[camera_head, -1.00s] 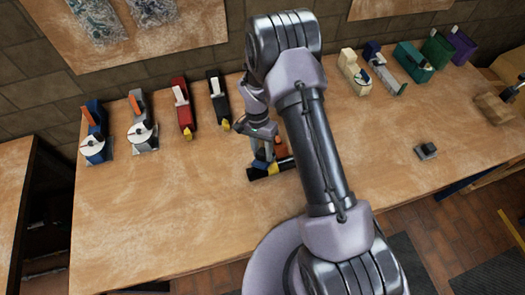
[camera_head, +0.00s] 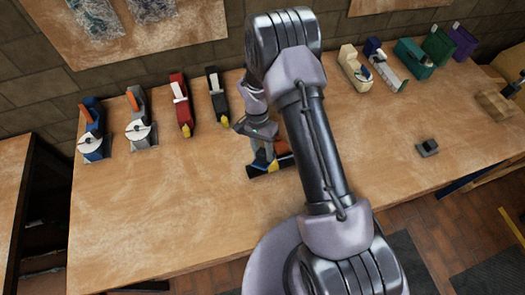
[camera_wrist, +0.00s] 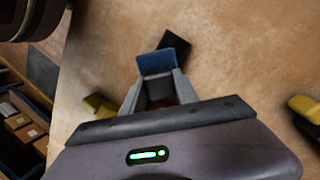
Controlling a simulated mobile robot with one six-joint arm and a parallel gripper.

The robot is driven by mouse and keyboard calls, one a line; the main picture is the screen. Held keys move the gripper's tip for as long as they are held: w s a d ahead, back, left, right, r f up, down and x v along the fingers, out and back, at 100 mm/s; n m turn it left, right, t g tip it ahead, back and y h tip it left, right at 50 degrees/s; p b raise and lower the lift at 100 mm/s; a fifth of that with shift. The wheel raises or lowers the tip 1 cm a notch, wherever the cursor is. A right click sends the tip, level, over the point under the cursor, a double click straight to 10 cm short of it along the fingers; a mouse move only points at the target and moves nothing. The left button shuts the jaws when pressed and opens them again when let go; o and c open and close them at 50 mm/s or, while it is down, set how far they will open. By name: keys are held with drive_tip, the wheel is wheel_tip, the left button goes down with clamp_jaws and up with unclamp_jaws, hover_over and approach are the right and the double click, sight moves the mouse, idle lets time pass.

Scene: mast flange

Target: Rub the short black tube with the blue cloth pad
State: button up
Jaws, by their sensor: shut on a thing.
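The short black tube (camera_head: 257,172) lies on the wooden table (camera_head: 150,215) below my gripper (camera_head: 262,156). In the wrist view one dark end of the tube (camera_wrist: 176,44) shows just beyond the pad; the rest is hidden. The blue cloth pad (camera_wrist: 157,62) sits between the two grey fingertips of my gripper (camera_wrist: 158,85), which is shut on it. The pad shows in the head view (camera_head: 260,163) right at the tube. It appears to be against the tube, but I cannot tell whether they touch.
Yellow (camera_head: 272,167) and orange (camera_head: 282,145) parts show close beside the tube, partly behind my arm. The table's left front is clear.

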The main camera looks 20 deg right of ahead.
drive_tip(key=shift+f, duration=0.15)
drive_tip(key=shift+s+a+b, duration=0.1)
drive_tip(key=shift+a+b, duration=0.4)
drive_tip(key=shift+a, duration=1.5)
drive_tip(key=shift+d+f+b, duration=0.1)
drive_tip(key=shift+d+b, duration=0.2)
drive_tip(key=shift+d, duration=1.75)
drive_tip(key=shift+p+v, duration=1.75)
drive_tip(key=shift+v, duration=1.3)
drive_tip(key=shift+p+v, duration=0.85)
drive_tip(key=shift+v, duration=0.7)
